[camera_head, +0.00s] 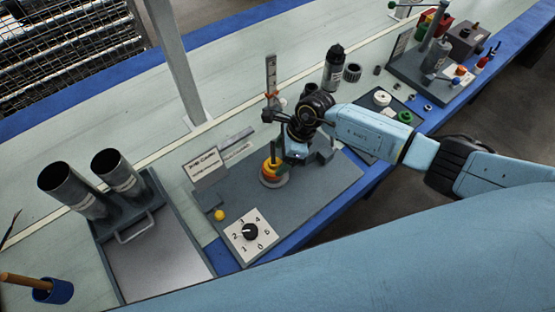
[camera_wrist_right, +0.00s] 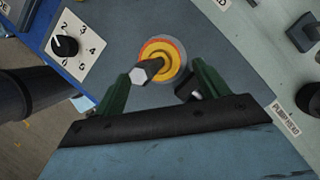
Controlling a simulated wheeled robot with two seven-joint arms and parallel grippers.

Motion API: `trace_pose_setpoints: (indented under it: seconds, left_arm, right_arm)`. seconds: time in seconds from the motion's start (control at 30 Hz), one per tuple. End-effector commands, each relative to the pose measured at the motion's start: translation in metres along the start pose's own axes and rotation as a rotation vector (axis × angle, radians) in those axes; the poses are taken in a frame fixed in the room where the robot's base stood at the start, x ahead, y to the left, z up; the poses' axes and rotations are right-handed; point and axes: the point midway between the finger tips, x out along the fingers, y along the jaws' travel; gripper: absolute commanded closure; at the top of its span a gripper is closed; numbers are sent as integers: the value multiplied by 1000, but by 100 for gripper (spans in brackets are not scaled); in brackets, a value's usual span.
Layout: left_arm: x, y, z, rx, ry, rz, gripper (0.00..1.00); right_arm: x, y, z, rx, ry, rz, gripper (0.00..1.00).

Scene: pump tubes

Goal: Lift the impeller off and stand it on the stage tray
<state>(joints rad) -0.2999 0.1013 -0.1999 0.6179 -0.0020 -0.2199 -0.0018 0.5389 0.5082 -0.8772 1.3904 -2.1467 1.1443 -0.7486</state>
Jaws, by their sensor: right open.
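A round stack of yellow and orange rings on a grey base (camera_head: 274,172) stands on the grey mat, with a dark upright post at its middle. It also shows in the right wrist view (camera_wrist_right: 165,58), where the post has a pale hexagonal top. I cannot tell which ring is the impeller. My right gripper (camera_head: 306,156) is close beside the stack, on its right. In the right wrist view its green fingers (camera_wrist_right: 160,85) are open, with the post between them and nothing held. I cannot tell which tray is the stage tray. My left gripper is out of view.
A white dial plate (camera_head: 250,235) and a yellow ball (camera_head: 219,215) are in front of the stack. A grey tray with a handle (camera_head: 165,262) and two dark cylinders (camera_head: 75,190) are at left. A dark tray with small parts (camera_head: 372,125) lies beyond my right arm.

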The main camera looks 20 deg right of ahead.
Motion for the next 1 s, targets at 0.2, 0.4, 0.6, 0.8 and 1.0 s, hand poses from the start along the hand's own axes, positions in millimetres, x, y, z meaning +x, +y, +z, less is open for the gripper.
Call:
trace_pose_setpoints:
  seconds: [0.2,0.4,0.6,0.8,1.0]
  left_arm:
    - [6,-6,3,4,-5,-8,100]
    - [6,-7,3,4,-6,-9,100]
    - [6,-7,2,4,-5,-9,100]
    - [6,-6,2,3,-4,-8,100]
    - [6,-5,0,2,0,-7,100]
  right_arm:
    - [24,0,0,1,0,0,26]
    - [28,0,0,0,-1,0,26]
    - [28,0,0,0,-1,0,30]
    - [27,0,0,0,-1,0,56]
    - [27,0,0,0,-1,0,60]
